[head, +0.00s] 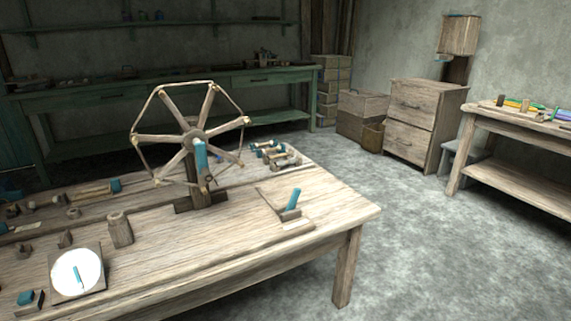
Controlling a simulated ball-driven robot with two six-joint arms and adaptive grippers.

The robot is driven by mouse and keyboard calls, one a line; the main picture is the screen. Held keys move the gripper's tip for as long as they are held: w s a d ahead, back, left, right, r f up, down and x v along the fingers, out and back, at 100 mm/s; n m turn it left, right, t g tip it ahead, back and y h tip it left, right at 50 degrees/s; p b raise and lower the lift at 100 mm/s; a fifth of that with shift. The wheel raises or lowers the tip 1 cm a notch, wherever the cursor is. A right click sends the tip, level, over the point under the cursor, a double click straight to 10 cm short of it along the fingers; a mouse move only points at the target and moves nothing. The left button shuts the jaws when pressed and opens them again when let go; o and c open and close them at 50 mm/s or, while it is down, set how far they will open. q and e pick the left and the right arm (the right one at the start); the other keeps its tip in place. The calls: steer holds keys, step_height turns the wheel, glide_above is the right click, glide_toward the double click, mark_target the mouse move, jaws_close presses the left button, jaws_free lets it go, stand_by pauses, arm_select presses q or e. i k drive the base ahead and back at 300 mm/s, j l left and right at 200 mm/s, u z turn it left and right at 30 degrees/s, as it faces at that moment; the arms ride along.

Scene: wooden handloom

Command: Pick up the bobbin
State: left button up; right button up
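Which piece is the task's bobbin I cannot tell for certain. A teal, rod-shaped piece (292,200) stands tilted in a small wooden holder near the right end of the wooden table (330,211). Several teal and wooden spool-like pieces (275,153) lie at the table's back right. A thin teal piece (79,277) lies on a round white disc (66,266) at the front left. Neither of my grippers is in view.
A six-spoked wooden wheel (192,134) stands upright mid-table. A wooden block (120,229) stands to its left. A green bench (160,89) is behind, a drawer cabinet (411,105) at back right, another table (520,122) at right.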

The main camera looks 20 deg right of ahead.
mark_target(294, 159)
steer(key=i+l, duration=0.2)
steer(key=i, duration=0.2)
steer(key=i+l, duration=0.25)
steer(key=i, duration=0.15)
steer(key=z, duration=0.05)
